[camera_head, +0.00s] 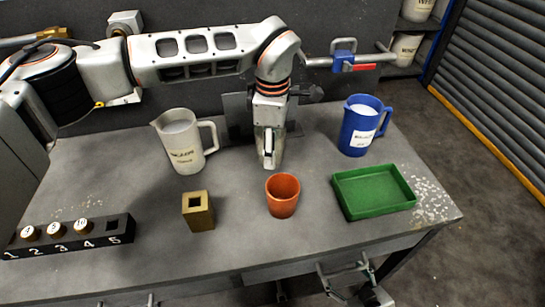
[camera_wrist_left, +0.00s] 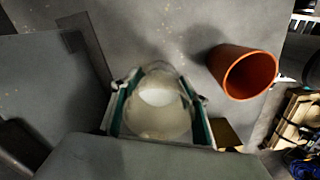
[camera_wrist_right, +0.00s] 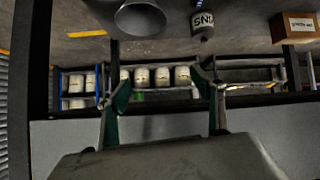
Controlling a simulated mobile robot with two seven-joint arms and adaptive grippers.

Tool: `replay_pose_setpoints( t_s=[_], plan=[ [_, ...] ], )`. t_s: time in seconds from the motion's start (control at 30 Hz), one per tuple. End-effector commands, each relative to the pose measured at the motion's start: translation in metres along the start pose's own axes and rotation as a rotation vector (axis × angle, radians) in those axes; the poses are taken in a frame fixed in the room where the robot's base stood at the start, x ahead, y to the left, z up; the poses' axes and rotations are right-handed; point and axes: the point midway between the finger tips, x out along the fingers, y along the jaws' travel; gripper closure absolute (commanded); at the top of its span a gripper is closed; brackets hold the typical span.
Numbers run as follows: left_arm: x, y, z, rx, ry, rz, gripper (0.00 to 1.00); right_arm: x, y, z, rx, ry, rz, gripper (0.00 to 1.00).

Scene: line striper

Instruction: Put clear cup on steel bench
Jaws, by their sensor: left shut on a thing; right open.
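The clear cup (camera_wrist_left: 160,112) is a translucent vessel between the two fingers of my left gripper (camera_wrist_left: 158,88) in the left wrist view. In the head view my left gripper (camera_head: 268,160) points down over the steel bench (camera_head: 150,265), behind the orange cup; the clear cup is hard to make out there. I cannot tell whether the cup touches the bench. My right gripper (camera_head: 346,270) is low at the bench's front edge. It shows open and empty in the right wrist view (camera_wrist_right: 163,90).
On the bench stand an orange cup (camera_head: 282,197), a brass block (camera_head: 198,212), a whitish pitcher (camera_head: 180,145), a blue pitcher (camera_head: 358,130), a green tray (camera_head: 373,208) and a black numbered rack (camera_head: 75,240). The bench's front middle is clear.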

Motion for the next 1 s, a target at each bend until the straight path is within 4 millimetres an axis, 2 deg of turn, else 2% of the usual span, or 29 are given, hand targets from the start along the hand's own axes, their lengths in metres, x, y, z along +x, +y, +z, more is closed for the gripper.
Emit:
replay_pose_setpoints(
  t_s=[0.2,0.6,0.63,0.7,1.0],
  plan=[
    [0.032,-0.001,0.000,0.000,0.000,-0.002,0.86,0.000,0.000,0.000,0.000,0.000,0.000,0.32],
    [0.037,0.000,0.000,0.001,0.000,0.000,0.86,0.001,-0.001,0.005,0.000,-0.007,-0.001,0.32],
    [0.038,0.000,0.000,0.001,0.000,0.000,0.53,0.001,-0.001,0.005,0.000,-0.008,-0.001,0.32],
    [0.037,0.000,0.000,0.001,0.000,0.000,0.39,0.001,-0.001,0.005,0.000,-0.008,-0.001,0.32],
    [0.037,-0.001,0.000,0.001,0.000,0.000,0.39,0.001,-0.001,0.005,0.000,-0.008,-0.001,0.32]
  ],
)
